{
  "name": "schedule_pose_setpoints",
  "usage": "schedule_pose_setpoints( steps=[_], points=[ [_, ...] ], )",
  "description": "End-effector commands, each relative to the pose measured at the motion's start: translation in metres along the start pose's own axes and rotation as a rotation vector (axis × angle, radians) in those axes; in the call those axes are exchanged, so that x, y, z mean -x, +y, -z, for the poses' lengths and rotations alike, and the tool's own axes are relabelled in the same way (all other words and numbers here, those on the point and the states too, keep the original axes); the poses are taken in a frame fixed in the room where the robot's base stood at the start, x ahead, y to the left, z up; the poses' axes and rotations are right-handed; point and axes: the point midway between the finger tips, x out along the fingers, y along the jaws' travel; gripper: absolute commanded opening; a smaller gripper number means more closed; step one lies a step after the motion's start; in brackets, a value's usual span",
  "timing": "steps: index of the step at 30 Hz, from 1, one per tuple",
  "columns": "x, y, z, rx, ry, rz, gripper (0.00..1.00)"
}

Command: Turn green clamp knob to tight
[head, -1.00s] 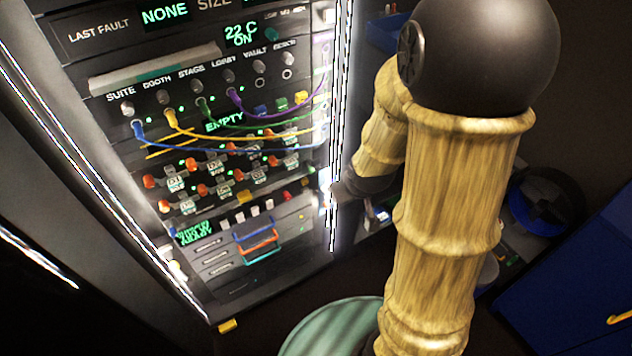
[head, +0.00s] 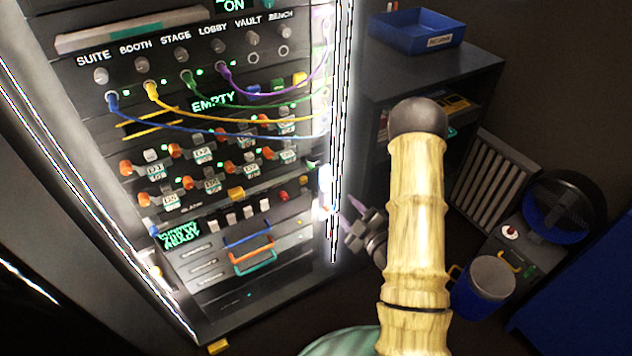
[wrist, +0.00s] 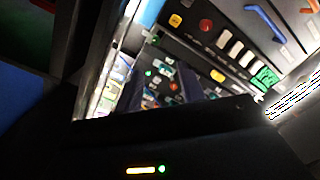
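I cannot make out a green clamp knob for certain in either view. A small green and white spot (head: 312,163) shows on the right edge of the lit rack (head: 205,325) in the head view, too small to identify. My gripper (head: 346,211) is just right of the rack's bright front edge, low down. Its two purple-tinted fingers stand apart with nothing visible between them. In the wrist view the rack's controls, including a red button (wrist: 206,25) and a yellow button (wrist: 217,76), appear beyond dark gripper parts. That view is dark and partly blocked.
The rack carries patch cables (head: 220,136), orange-ended switches and coloured handles (head: 252,262). Right of it stand a dark cabinet with a blue tray (head: 415,45), a ribbed grey panel (head: 494,184), a blue cup (head: 484,283) and a round black and blue item (head: 560,207).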

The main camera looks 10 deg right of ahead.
Motion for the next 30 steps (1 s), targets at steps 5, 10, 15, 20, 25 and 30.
schedule_pose_setpoints(
  steps=[5,10,15,20,25,30],
  points=[
    [0.009,-0.003,-0.006,0.009,0.05,-0.06,0.39],
    [0.009,-0.002,-0.005,0.01,0.054,-0.065,0.39],
    [0.008,-0.002,-0.005,0.01,0.054,-0.064,0.39],
    [0.004,-0.003,-0.006,0.012,0.056,-0.061,0.39],
    [-0.005,-0.005,-0.007,0.016,0.057,-0.058,0.39],
    [-0.016,-0.004,-0.007,0.015,0.056,-0.061,0.39]
  ],
)
